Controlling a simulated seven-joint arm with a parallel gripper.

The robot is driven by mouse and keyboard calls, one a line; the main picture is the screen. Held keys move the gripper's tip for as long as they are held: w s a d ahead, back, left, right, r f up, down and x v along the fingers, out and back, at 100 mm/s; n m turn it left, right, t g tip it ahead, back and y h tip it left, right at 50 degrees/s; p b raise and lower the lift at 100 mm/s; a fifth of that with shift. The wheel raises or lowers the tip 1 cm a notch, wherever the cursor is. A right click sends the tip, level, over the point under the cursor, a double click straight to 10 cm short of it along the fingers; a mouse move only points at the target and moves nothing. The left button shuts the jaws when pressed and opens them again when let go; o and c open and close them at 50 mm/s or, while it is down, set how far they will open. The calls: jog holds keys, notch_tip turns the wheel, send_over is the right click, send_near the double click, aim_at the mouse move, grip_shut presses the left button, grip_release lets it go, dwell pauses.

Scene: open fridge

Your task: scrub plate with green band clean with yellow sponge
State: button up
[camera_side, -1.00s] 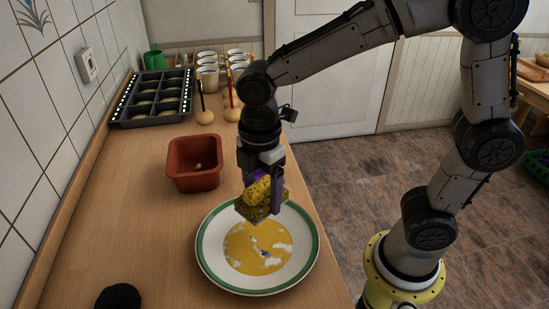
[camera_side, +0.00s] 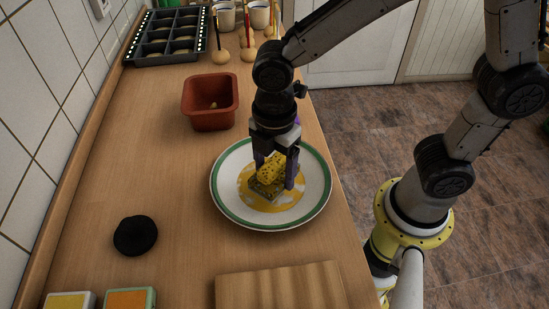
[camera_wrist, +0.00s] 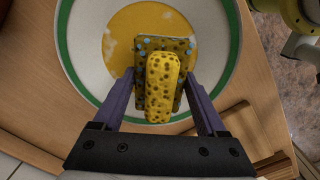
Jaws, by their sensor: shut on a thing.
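The plate with the green band (camera_side: 229,203) lies on the wooden counter, its middle covered with a yellow-orange stain with some pale patches. My gripper (camera_side: 275,178) is over the plate, pointing down, shut on the yellow sponge (camera_side: 271,167). The sponge has a dotted yellow grip on top and a flat, speckled square base, which appears to be on or just above the stained middle. In the wrist view the sponge (camera_wrist: 162,85) sits between the two purple fingers, and the plate (camera_wrist: 82,60) spreads beyond it. The sponge's underside is hidden.
A reddish-brown tub (camera_side: 210,103) with a small thing inside stands behind the plate. A black round object (camera_side: 135,235) lies front left. A wooden board (camera_side: 280,287) is close in front. A dark compartment tray (camera_side: 167,36) and cups (camera_side: 259,16) are at the back.

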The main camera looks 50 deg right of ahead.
aim_at(269, 162)
notch_tip(269, 162, down, 3)
jog(key=shift+r, duration=0.1)
jog(key=shift+w+d+f, duration=0.2)
jog(key=shift+f, duration=0.05)
jog(key=shift+w+d, duration=0.3)
jog(key=shift+c, duration=0.6)
jog(key=shift+w+d, duration=0.8)
jog(key=shift+s+a, duration=1.35)
jog(key=shift+w+a, duration=0.25)
jog(key=shift+w, duration=0.1)
jog(key=shift+w+d, duration=0.1)
jog(key=shift+w, duration=0.2)
jog(key=shift+w+d, duration=1.1)
jog(key=shift+s+a, duration=1.05)
jog(key=shift+s+a+r, duration=0.15)
jog(key=shift+r, duration=0.45)
jog(key=shift+s+a+r, duration=0.1)
jog(key=shift+r, duration=3.4)
